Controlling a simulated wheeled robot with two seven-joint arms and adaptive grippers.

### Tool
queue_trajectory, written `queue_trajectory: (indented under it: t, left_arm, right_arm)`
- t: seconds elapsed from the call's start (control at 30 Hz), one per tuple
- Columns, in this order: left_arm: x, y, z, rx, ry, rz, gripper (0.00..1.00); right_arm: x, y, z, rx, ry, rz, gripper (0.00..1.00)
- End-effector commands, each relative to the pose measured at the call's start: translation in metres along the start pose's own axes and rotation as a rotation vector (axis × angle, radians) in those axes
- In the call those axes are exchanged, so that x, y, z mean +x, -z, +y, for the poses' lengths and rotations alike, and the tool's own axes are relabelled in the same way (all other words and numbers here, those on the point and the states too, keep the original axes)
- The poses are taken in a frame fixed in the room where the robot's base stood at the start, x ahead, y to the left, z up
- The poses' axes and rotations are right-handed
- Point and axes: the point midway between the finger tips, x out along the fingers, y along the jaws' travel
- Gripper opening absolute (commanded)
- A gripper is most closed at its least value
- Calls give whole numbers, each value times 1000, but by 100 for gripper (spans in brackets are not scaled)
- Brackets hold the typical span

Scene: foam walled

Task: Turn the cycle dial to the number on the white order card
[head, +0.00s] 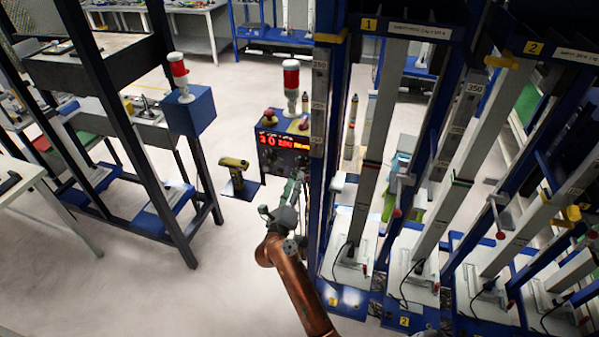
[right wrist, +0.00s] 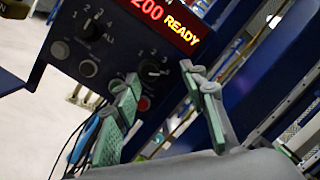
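The control box (head: 283,160) has a red lit display (right wrist: 170,14) reading "200 READY" in the right wrist view. One black dial (right wrist: 92,27) with numbers around it is at the panel's upper left. A second numbered black dial (right wrist: 151,69) sits below the display. I cannot tell which is the cycle dial, and its setting is unclear. My right gripper (right wrist: 160,75) is open, its green-padded fingers apart on either side of the second dial in the picture. Contact is not clear. No white order card can be made out. My left gripper is out of view.
A red button (right wrist: 143,103) lies below the second dial. A red-and-white signal lamp (head: 291,80) stands on the box. A yellow device (head: 233,163) stands left of it. A blue-framed rack (head: 318,170) rises close on the right.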

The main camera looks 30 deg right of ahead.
Motion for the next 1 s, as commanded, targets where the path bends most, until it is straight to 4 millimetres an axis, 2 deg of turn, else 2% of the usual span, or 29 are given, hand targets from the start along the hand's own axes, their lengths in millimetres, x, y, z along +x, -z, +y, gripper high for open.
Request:
queue_trajectory:
  t: [0.1,0.27,0.5,0.7,1.0]
  left_arm:
    - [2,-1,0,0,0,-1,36]
    - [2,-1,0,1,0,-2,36]
    - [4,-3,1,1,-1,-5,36]
    - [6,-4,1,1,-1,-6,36]
    - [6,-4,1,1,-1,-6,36]
  right_arm:
    - [-1,2,10,93,-61,92,39]
    - [7,5,16,125,-87,129,39]
    - [44,9,19,122,-85,128,39]
    - [68,12,22,122,-86,126,39]
    - [75,13,22,123,-86,127,39]
